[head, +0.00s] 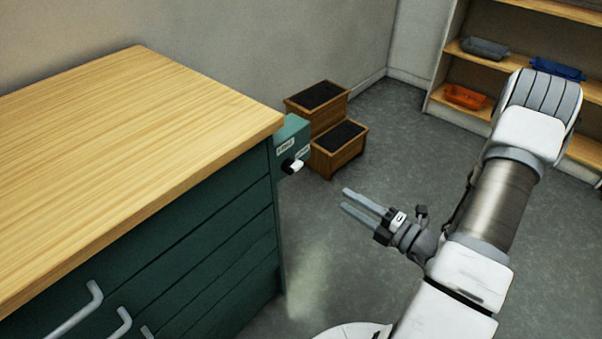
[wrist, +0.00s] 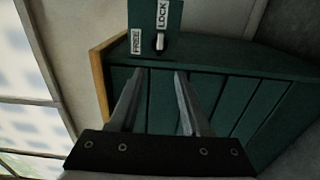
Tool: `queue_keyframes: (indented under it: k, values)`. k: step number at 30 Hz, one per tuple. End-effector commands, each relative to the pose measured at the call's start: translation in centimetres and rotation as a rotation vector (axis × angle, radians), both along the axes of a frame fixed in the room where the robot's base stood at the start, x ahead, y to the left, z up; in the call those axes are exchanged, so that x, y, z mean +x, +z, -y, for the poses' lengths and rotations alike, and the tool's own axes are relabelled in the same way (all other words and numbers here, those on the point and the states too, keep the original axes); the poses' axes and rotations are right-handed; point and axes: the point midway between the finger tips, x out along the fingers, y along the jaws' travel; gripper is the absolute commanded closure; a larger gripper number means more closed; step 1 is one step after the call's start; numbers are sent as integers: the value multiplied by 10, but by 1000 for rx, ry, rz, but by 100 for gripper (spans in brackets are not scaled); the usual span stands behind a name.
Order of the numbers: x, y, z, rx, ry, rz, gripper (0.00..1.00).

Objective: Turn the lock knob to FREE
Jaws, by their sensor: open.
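The lock knob (head: 293,166) is a small black knob with a white bar, on a green box (head: 291,139) at the cabinet's right end. In the wrist view the knob (wrist: 160,43) sits below the LOCK label (wrist: 162,14) and to the right of the FREE label (wrist: 137,41). Its white bar appears to point up toward LOCK. My gripper (head: 345,200) is open and empty, to the right of the knob and apart from it. In the wrist view its fingertips (wrist: 159,72) lie just below the knob in the picture.
The green cabinet (head: 200,240) with a wooden top (head: 120,130) and drawer handles fills the left. A wooden step stool (head: 340,148) stands on the floor behind the box. Shelves (head: 455,70) with trays are at the back right. Open floor lies around my gripper.

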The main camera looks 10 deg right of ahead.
Motion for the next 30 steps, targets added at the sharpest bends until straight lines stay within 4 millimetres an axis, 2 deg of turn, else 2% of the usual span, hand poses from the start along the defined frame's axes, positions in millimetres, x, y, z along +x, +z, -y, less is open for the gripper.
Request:
queue_keyframes:
  k: [18, 24, 30]
  values:
    - [104, -1, -78, -3, 7, 5, 52]
    - [122, 0, -90, -3, 6, 3, 52]
    - [126, 0, -93, -2, 4, 2, 52]
